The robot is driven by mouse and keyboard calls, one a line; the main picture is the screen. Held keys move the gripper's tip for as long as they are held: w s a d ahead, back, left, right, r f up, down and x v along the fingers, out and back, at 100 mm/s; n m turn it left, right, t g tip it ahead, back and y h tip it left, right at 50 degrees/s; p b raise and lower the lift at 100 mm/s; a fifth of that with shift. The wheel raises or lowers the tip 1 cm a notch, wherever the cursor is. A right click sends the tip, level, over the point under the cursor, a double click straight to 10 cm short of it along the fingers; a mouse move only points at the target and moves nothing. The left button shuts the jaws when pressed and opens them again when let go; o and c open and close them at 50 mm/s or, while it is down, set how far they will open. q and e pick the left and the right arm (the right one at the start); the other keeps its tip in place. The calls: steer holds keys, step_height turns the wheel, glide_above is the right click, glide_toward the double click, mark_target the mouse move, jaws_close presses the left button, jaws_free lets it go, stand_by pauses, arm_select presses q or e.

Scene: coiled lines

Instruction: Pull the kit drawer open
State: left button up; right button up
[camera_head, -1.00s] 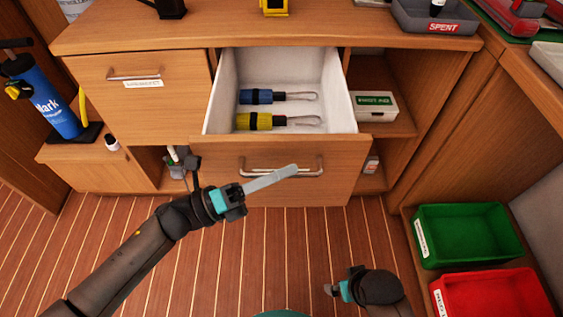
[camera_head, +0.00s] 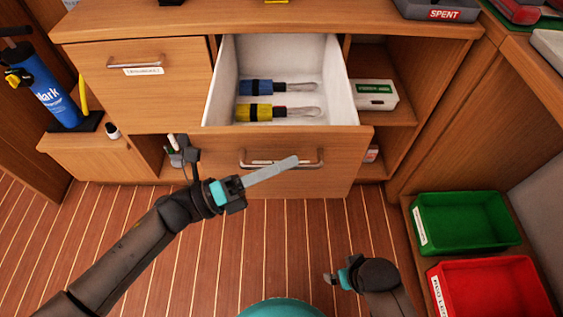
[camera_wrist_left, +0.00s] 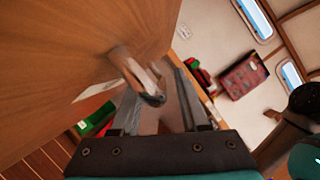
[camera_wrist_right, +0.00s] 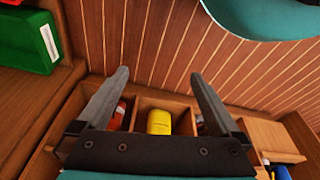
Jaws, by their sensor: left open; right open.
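The kit drawer (camera_head: 345,85) stands pulled out of the wooden cabinet, its white inside showing. A blue-handled tool (camera_head: 258,87) and a yellow-handled tool (camera_head: 256,112), both with looped ends, lie in it. Its metal bar handle (camera_head: 308,165) is on the wooden front. My left gripper (camera_head: 296,160) is open in front of that handle. In the left wrist view the handle (camera_wrist_left: 140,75) reaches in between the open fingers (camera_wrist_left: 157,85); I cannot tell whether they touch it. My right gripper (camera_head: 328,279) is open and empty, low over the floor.
A closed drawer (camera_head: 165,95) is at the left, an open shelf with a white box (camera_head: 375,94) at the right. A green bin (camera_head: 465,222) and a red bin (camera_head: 490,285) stand at the lower right. A blue cylinder (camera_head: 55,95) stands at the left. The floor before the drawer is clear.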

stand_by(0.3)
arm_select(q)
steer(key=v, duration=1.5)
steer(key=shift+a+p, duration=0.15)
steer(key=shift+p, duration=0.25)
arm_select(e)
steer(key=shift+s+d+f, duration=0.1)
steer(key=shift+s+f, duration=0.35)
steer(key=shift+f, duration=0.3)
